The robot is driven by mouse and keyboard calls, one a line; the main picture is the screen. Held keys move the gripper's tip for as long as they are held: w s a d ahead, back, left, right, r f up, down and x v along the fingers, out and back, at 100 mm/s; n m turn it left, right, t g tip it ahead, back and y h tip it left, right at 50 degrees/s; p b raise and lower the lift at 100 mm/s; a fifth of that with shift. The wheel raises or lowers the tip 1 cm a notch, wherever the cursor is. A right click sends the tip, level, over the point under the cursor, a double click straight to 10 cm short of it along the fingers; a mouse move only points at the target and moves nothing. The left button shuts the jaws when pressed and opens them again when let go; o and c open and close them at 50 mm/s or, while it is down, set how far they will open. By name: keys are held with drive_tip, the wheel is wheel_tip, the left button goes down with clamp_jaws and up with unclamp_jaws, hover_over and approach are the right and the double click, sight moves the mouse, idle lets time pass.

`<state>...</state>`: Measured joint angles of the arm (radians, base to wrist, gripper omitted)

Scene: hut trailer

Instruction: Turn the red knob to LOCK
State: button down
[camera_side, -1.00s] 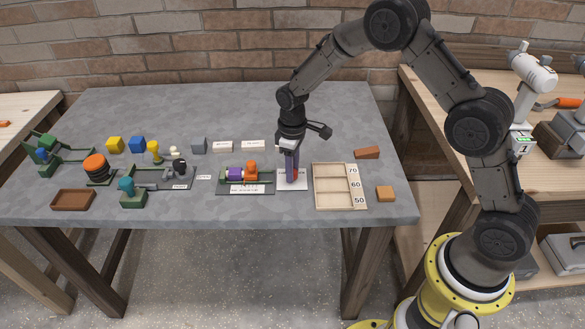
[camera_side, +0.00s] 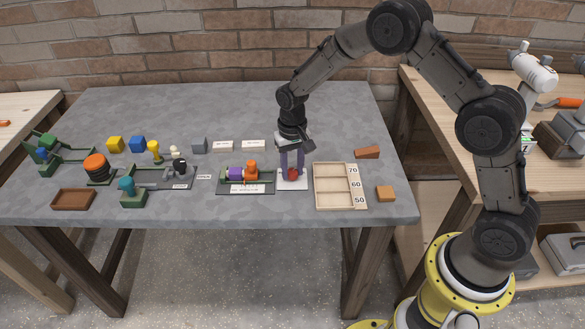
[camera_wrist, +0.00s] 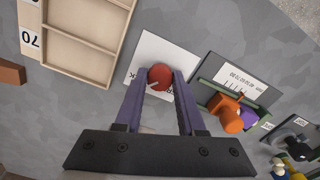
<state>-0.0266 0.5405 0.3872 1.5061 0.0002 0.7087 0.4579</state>
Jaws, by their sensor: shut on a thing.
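The red knob (camera_side: 293,174) sits on a white plate (camera_side: 285,186) on the grey table, left of the wooden tray. In the wrist view the red knob (camera_wrist: 160,76) lies between the tips of my gripper's two purple fingers, and the white plate (camera_wrist: 150,50) shows beyond it. My gripper (camera_side: 292,170) points straight down and is shut on the knob, with a finger on each side. Dark lettering on the plate is partly hidden by the fingers, so I cannot read it or tell the knob's pointing direction.
A wooden tray (camera_side: 316,190) marked 70, 60, 50 stands close on the right. A green fixture with orange and purple parts (camera_side: 251,170) stands close on the left. An orange block (camera_side: 385,193) and a brown wedge (camera_side: 367,152) lie further right. The table front is clear.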

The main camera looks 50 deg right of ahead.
sight(292, 171)
drive_tip(key=shift+w+r+m, duration=0.1)
drive_tip(key=shift+m, duration=0.5)
drive_tip(key=c, duration=0.5)
unclamp_jaws()
wheel_tip(292, 171, up, 14)
idle(0.4)
